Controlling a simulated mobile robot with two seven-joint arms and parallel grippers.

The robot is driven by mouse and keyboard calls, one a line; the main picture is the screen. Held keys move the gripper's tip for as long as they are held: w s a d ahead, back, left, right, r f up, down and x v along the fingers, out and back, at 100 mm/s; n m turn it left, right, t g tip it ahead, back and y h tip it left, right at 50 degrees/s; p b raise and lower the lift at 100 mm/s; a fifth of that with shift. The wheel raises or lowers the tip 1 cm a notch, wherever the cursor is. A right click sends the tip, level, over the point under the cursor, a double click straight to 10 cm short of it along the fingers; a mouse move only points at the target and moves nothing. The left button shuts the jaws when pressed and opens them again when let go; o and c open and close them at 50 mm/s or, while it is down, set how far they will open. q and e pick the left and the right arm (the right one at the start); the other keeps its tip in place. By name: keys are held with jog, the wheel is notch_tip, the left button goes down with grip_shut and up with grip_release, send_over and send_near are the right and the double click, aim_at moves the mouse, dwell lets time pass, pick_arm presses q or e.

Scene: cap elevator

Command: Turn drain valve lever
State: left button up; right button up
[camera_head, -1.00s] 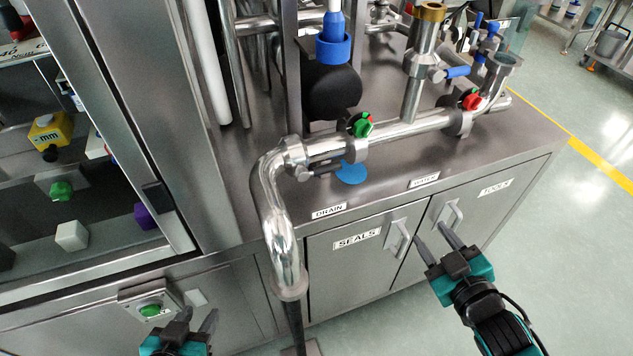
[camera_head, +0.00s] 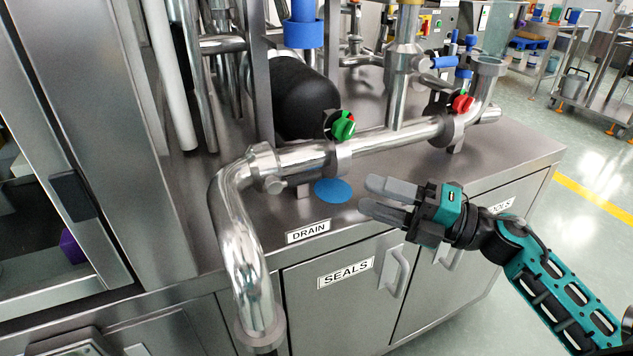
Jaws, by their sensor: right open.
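The drain valve has a green knob-like lever (camera_head: 343,126) with a little red on it. It sits on the steel pipe (camera_head: 297,158) above the DRAIN label (camera_head: 308,231). My right gripper (camera_head: 371,195) is open and empty, with its fingers pointing left. In the picture it is below and to the right of the green lever, in front of the pipe, and apart from both. My left gripper is not in view.
A second valve with a red lever (camera_head: 462,104) is farther right on the pipe. A black cylinder (camera_head: 303,98) stands behind the green lever. A blue disc (camera_head: 332,191) lies on the steel counter (camera_head: 520,150). Cabinet handles (camera_head: 394,272) project from the front below.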

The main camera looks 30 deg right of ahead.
aim_at(319, 179)
jog(key=x, duration=0.9)
jog(key=shift+w+a, duration=0.2)
jog(key=shift+w, duration=0.05)
grip_shut()
